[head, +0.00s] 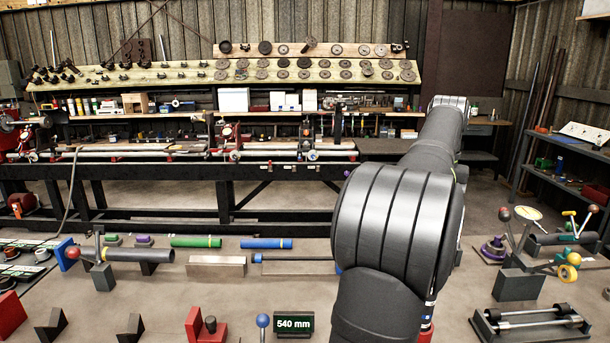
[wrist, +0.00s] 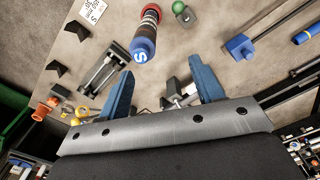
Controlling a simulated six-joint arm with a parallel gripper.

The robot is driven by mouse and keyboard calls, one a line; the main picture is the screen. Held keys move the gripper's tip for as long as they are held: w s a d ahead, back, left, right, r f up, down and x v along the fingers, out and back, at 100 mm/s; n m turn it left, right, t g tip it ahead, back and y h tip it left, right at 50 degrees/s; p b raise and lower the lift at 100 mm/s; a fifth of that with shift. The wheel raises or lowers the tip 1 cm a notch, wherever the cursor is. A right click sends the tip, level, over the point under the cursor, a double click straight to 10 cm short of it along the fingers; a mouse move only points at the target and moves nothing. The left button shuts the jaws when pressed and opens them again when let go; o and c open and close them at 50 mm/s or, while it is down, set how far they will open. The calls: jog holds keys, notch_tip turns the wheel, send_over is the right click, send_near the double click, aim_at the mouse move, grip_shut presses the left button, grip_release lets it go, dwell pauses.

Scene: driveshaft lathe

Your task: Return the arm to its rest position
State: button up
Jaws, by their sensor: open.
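My arm (head: 395,215) rises large through the right-centre of the head view and reaches up and back over the bench; my gripper is not visible there. In the wrist view my gripper (wrist: 160,66) shows two blue fingers spread apart with nothing held between them. Beyond the fingertips stands a striped cylinder (wrist: 146,36) with a blue end and a red base, apart from the fingers. A dark tray with metal shafts (wrist: 102,76) lies left of it. The tray also shows at the right of the head view (head: 532,326).
The grey bench (head: 190,288) holds a green cylinder (head: 196,242), a blue cylinder (head: 266,244), a metal block (head: 216,266), a 540 mm display (head: 293,324) and a lever fixture (head: 515,282). A lathe (head: 170,160) and a parts rack (head: 300,70) stand behind.

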jog(key=w+a+f, duration=0.3)
jog(key=a+f, duration=0.1)
jog(key=f, duration=0.1)
jog(key=shift+w+a+f, duration=0.3)
jog(key=shift+w, duration=0.1)
jog(key=o, duration=0.9)
jog(key=shift+c, duration=0.2)
jog(key=s+r+t, duration=0.4)
jog(key=r, duration=0.1)
jog(key=s+a+f+n+t, duration=0.1)
jog(key=s+f+n, duration=0.1)
jog(key=s, duration=0.4)
jog(key=s+a+f+n+t, duration=0.1)
jog(key=s+f+n, duration=0.15)
jog(key=s, duration=0.45)
jog(key=x, duration=0.9)
jog(key=shift+w+d+r+h, duration=0.15)
jog(key=shift+w+r+h, duration=0.1)
jog(key=shift+w+h, duration=0.1)
jog(key=shift+r, duration=0.1)
jog(key=v, duration=1)
jog(key=shift+d, duration=0.1)
jog(key=shift+c, duration=0.4)
